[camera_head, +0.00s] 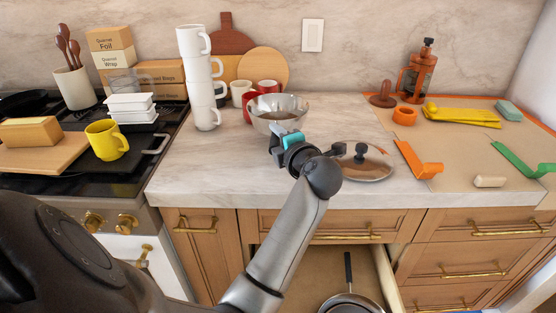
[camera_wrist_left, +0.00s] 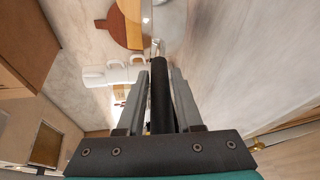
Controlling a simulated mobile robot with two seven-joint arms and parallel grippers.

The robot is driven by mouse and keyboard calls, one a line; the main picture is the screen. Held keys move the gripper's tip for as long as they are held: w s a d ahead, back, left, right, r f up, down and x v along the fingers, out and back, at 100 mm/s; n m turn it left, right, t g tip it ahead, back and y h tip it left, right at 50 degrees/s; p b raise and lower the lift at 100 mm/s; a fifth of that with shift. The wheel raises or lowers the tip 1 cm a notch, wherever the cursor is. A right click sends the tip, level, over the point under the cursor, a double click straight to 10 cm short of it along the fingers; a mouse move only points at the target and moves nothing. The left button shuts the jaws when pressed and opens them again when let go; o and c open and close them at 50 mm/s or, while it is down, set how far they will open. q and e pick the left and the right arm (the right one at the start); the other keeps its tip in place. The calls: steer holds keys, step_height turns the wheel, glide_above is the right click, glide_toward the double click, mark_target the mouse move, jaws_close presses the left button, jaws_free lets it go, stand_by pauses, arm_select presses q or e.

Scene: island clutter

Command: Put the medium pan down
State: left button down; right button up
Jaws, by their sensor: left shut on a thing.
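The medium pan (camera_head: 278,118) looks like a shiny silver, bowl-shaped pan over the middle of the counter, near the stacked white mugs. Its black handle (camera_wrist_left: 160,100) runs between my left fingers in the left wrist view. My left gripper (camera_head: 283,138) is shut on that handle, at the near side of the pan. The gripper hides the handle in the head view. I cannot tell whether the pan's base touches the counter (camera_head: 215,170). My right gripper is not in view.
A lid (camera_head: 368,168) lies right of my gripper. White mugs (camera_head: 197,85) stand stacked at left, with other mugs behind the pan. An open drawer below holds another pan (camera_head: 350,302). Bare counter lies left of my gripper. Tools lie on a mat (camera_head: 455,150) at right.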

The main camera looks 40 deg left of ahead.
arm_select(q)
step_height(320, 180, down, 5)
steer(key=shift+r+b, duration=0.15)
steer(key=shift+b, duration=0.7)
steer(key=shift+f, duration=0.2)
steer(key=shift+f, duration=0.2)
steer(key=c, duration=0.6)
jaws_free()
steer(key=shift+f, duration=0.15)
steer(key=shift+o, duration=0.2)
